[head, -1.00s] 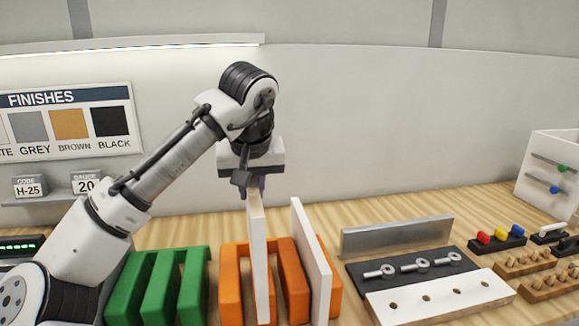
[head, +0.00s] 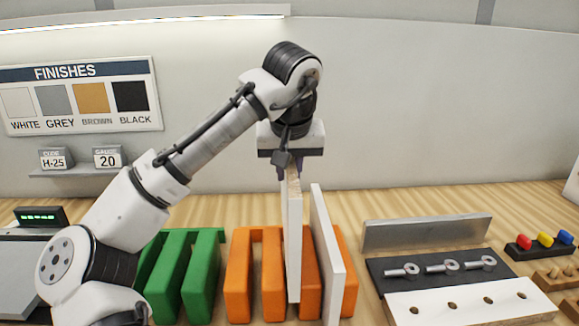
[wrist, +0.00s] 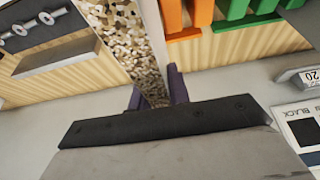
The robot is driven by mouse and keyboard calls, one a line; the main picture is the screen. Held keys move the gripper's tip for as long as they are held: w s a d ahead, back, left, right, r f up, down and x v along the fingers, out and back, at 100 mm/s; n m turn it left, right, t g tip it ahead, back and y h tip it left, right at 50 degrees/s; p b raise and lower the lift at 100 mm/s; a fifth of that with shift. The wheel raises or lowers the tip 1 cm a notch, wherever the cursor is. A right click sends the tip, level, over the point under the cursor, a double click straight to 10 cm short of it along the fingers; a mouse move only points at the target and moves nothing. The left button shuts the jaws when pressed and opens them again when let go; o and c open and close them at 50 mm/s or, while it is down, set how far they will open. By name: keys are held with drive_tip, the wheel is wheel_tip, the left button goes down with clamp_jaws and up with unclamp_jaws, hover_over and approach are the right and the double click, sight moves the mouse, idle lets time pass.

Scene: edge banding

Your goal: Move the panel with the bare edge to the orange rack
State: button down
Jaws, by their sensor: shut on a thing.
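My gripper (head: 289,176) is shut on the top of a white panel (head: 294,240) and holds it upright. The held panel has a speckled, bare chipboard edge (wrist: 143,55), which shows clearly in the wrist view between my purple fingers. In the head view this panel overlaps the orange rack (head: 238,275); its lower end shows above the level of the rack's front foot. I cannot tell whether it is inside a slot or touching the rack. A second white panel (head: 327,255) stands slightly tilted at the orange rack, just right of the held one.
A green rack (head: 200,275) stands to the left of the orange one. To the right are a metal bar (head: 426,233), a dark plate with bolts (head: 440,268) and a white drilled board (head: 470,303). A finishes sign (head: 80,95) hangs on the wall.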

drive_tip(key=shift+f+b, duration=4.2)
drive_tip(key=shift+f, duration=1.85)
drive_tip(key=c, duration=1.4)
unclamp_jaws()
drive_tip(key=shift+o, duration=0.8)
drive_tip(key=shift+f, duration=0.1)
wheel_tip(320, 180, up, 7)
drive_tip(key=p, duration=0.6)
